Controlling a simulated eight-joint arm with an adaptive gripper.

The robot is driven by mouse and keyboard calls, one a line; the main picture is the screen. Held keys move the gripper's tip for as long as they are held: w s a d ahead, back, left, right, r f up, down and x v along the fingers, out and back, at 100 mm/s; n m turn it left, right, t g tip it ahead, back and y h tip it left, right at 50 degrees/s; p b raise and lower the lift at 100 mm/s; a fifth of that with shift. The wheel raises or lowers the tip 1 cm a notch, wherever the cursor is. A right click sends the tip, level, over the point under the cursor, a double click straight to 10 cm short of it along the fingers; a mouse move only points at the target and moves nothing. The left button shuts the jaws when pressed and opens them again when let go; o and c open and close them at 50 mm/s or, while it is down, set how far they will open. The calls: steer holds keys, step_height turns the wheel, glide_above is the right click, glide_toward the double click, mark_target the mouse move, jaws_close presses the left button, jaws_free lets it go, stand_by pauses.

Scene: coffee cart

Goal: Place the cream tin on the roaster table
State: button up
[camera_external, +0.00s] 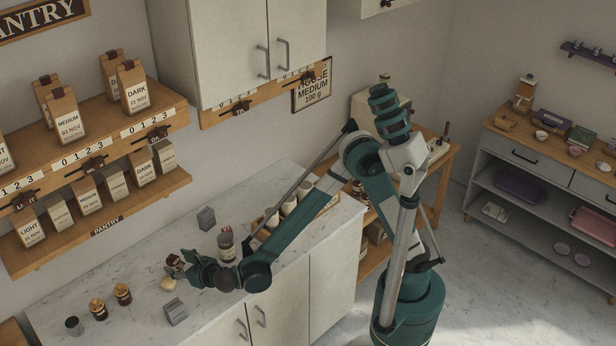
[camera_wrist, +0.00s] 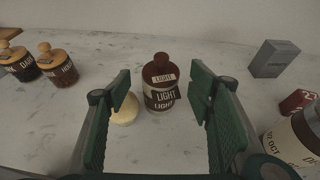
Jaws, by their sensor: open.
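My gripper (camera_wrist: 160,92) is open over the marble counter (camera_external: 100,290), low among several containers. In the wrist view, a dark-capped jar labelled LIGHT (camera_wrist: 162,88) stands upright ahead, framed between the fingers; I cannot tell if they reach around it. A small cream-coloured rounded thing (camera_wrist: 125,109) sits by the left finger. A larger pale canister with a printed label (camera_wrist: 300,138) is partly cut off at the right; in the external view a labelled canister (camera_external: 226,245) stands beside my gripper (camera_external: 186,264). I cannot tell which is the cream tin. A wooden table with a pale machine (camera_external: 437,151), possibly the roaster table, stands behind my arm.
Wood-lidded jars (camera_wrist: 58,66) stand at the left and a grey box (camera_wrist: 274,58) at the right. A crate of cups (camera_external: 320,206) sits farther along the counter. Pantry shelves (camera_external: 95,225) overhang the back. A low cabinet (camera_external: 545,155) stands far right.

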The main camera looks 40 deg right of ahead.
steer(key=shift+b+x, duration=0.7)
steer(key=shift+x, duration=1.5)
steer(key=c, duration=1.2)
steer(key=shift+r+p, duration=1.5)
steer(key=shift+r, duration=3.55)
